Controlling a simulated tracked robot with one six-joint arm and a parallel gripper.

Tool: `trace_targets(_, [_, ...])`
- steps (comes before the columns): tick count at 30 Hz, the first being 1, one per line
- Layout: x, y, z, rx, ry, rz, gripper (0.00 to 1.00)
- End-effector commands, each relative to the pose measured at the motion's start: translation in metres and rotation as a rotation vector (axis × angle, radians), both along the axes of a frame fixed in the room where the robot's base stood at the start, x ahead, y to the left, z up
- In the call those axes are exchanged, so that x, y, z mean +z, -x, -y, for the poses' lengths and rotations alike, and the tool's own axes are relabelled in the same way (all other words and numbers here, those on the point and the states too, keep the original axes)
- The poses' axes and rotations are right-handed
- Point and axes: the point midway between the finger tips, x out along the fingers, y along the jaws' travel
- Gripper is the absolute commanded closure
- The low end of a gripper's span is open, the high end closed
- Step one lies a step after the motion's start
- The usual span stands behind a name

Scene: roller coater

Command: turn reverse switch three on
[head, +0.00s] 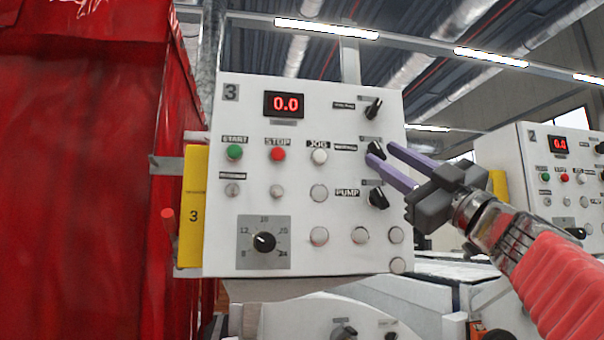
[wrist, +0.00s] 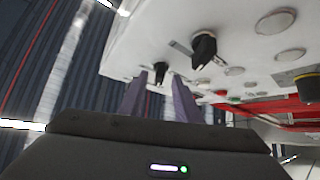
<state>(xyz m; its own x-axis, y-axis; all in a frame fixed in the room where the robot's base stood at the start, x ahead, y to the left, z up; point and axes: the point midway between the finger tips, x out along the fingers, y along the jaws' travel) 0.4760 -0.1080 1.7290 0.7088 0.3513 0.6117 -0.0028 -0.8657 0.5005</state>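The white control panel marked 3 (head: 300,200) faces me in the head view. Three black rotary switches line its right side: an upper one (head: 373,108), a middle one (head: 376,148) and a lower one by the PUMP label (head: 377,198). The middle switch's label is too small to read surely. My gripper (head: 381,154) has its purple fingers apart at the middle switch. In the wrist view, a black knob (wrist: 160,70) appears between the fingertips, with gaps at both sides. Contact cannot be told. Another black knob (wrist: 203,48) is right of the fingers.
Panel three has a 0.0 display (head: 285,105), a green START button (head: 234,152), a red STOP button (head: 278,154) and a dial (head: 264,241). A red curtain-like sheet (head: 80,170) fills the left. Another panel marked 2 (head: 535,185) stands at right.

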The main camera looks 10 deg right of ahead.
Motion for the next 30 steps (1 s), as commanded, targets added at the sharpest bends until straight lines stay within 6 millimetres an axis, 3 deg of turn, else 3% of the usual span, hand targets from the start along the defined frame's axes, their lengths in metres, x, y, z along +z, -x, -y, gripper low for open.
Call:
trace_targets(6, [0.0089, -0.0107, -0.0050, 0.000, -0.001, 0.000, 0.70])
trace_targets(15, [0.0099, -0.0110, -0.0051, -0.001, -0.001, 0.001, 0.70])
trace_targets(27, [0.0097, -0.0108, -0.0050, -0.001, 0.000, 0.001, 0.98])
trace_targets(30, [0.0096, -0.0108, -0.0051, -0.001, 0.000, 0.001, 1.00])
